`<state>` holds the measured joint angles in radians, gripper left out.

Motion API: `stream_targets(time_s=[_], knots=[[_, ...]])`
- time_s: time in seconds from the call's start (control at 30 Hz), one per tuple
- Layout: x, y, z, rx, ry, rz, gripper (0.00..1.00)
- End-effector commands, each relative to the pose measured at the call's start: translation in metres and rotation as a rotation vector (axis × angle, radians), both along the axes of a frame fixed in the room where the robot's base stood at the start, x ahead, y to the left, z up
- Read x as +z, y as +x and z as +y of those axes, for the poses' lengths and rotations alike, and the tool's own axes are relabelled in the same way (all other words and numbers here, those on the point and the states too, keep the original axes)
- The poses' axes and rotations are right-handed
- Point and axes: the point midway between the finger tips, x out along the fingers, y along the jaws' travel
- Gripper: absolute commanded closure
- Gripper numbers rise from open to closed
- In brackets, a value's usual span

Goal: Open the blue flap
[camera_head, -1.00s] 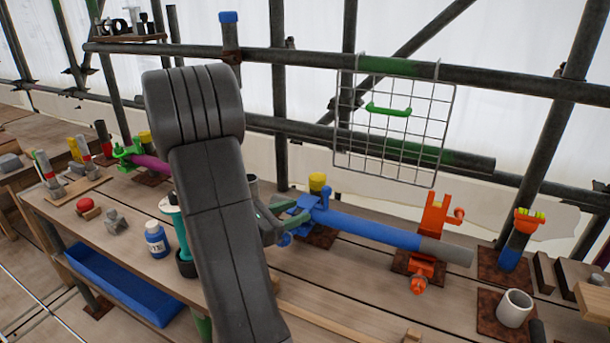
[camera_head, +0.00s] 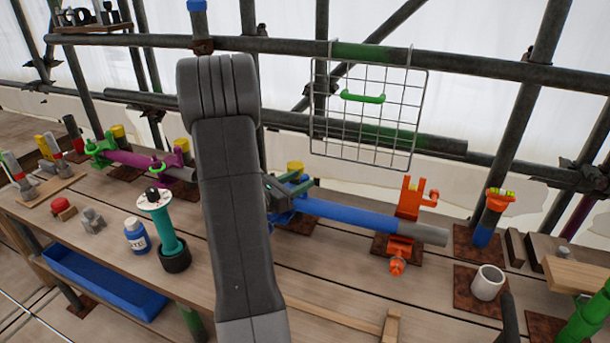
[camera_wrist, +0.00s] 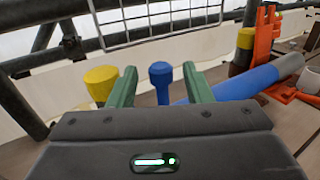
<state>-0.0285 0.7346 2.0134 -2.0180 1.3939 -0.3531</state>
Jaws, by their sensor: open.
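The blue clamp (camera_head: 283,217) sits at the left end of a blue tube (camera_head: 350,216) on the bench, mostly hidden behind my arm and gripper in the head view. A blue knob-ended post (camera_wrist: 161,84) stands upright in the wrist view. It appears between the two green fingers of my gripper (camera_wrist: 160,72), with gaps on both sides. My gripper (camera_head: 296,187) is open and empty, close to the clamp. I cannot clearly tell the flap from the rest of the clamp.
A yellow cap (camera_wrist: 101,82) is just left of the fingers in the wrist view. An orange clamp (camera_head: 408,215) holds the tube's right part. A wire mesh panel (camera_head: 365,115) with a green handle hangs above. A teal-handled tool (camera_head: 165,230) and white bottle (camera_head: 137,236) stand left.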

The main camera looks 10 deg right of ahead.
Motion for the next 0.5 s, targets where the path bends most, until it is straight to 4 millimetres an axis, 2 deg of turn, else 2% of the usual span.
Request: stream_targets(time_s=[0.2, 0.5], knots=[[0.000, 0.011, -0.020, -0.002, 0.001, 0.000, 0.55], [0.000, 0.014, -0.025, 0.000, 0.001, 0.000, 0.55]])
